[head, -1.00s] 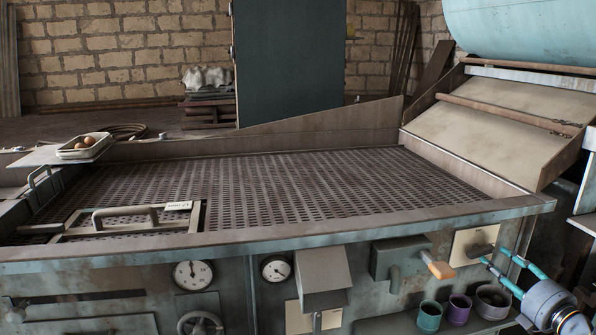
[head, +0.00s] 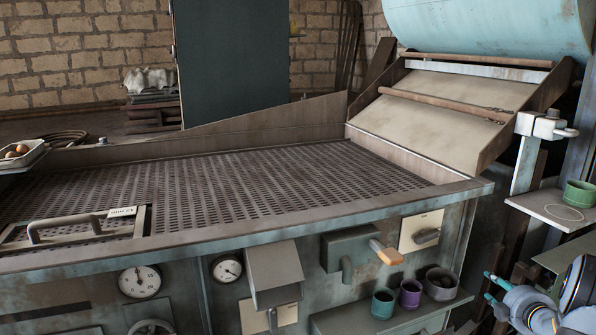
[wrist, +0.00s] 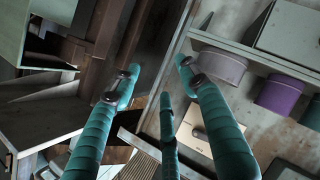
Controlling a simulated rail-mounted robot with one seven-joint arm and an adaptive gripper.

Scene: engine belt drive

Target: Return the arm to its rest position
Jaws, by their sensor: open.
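My gripper (head: 491,285) is at the lower right of the head view, its teal-wrapped fingers spread apart with nothing between them. It is right of the shelf of cups and clear of them. In the wrist view my gripper (wrist: 160,78) shows several long teal fingers, open and empty. Beyond them are the machine's side and a purple cup (wrist: 282,92). Part of my arm is cut off by the right edge of the head view.
At right, a side shelf (head: 545,207) holds a green bowl (head: 580,194).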

